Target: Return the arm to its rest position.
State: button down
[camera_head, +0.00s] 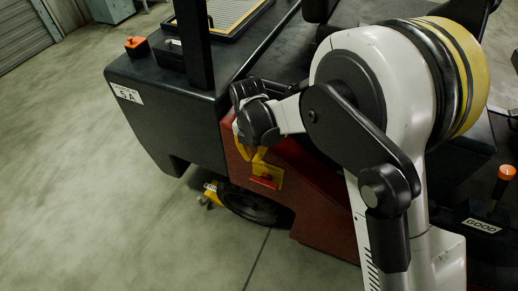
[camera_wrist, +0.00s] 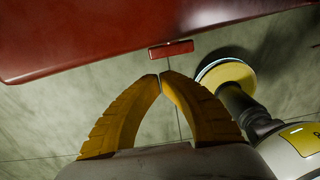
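My arm (camera_head: 380,90) reaches out from the right side of the head view, bent, with its wrist over the side of a vehicle's red panel (camera_head: 315,195). My gripper (camera_head: 258,158) points down beside this panel. In the wrist view my gripper (camera_wrist: 161,75) has its two yellow fingers together at the tips, with nothing visible between them. A small red bar (camera_wrist: 171,50) shows just beyond the fingertips, apart from them in the picture.
A black vehicle body (camera_head: 165,105) with a wheel (camera_head: 255,205) stands beside the arm. An orange-topped box (camera_head: 136,46) sits on it. An orange-knobbed lever (camera_head: 506,173) is at right. Open concrete floor (camera_head: 90,190) lies at left.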

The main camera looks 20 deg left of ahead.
jog(key=shift+d+r, duration=0.1)
jog(key=shift+r, duration=0.1)
jog(key=d+r+m+t+y, duration=0.2)
jog(key=d+r+m+t, duration=0.1)
jog(key=d+r+m, duration=1.65)
jog(key=s+d+r+m+t, duration=0.1)
jog(key=s+d+m+t, duration=0.1)
jog(key=s+d+m, duration=0.3)
jog(key=s+d+m+t+h, duration=0.1)
jog(key=s+d+m, duration=0.4)
jog(key=d+m, duration=0.5)
jog(key=d+t, duration=0.1)
jog(key=d, duration=0.2)
jog(key=shift+s+r+h, duration=0.3)
jog(key=shift+r, duration=0.05)
jog(key=shift+m, duration=0.25)
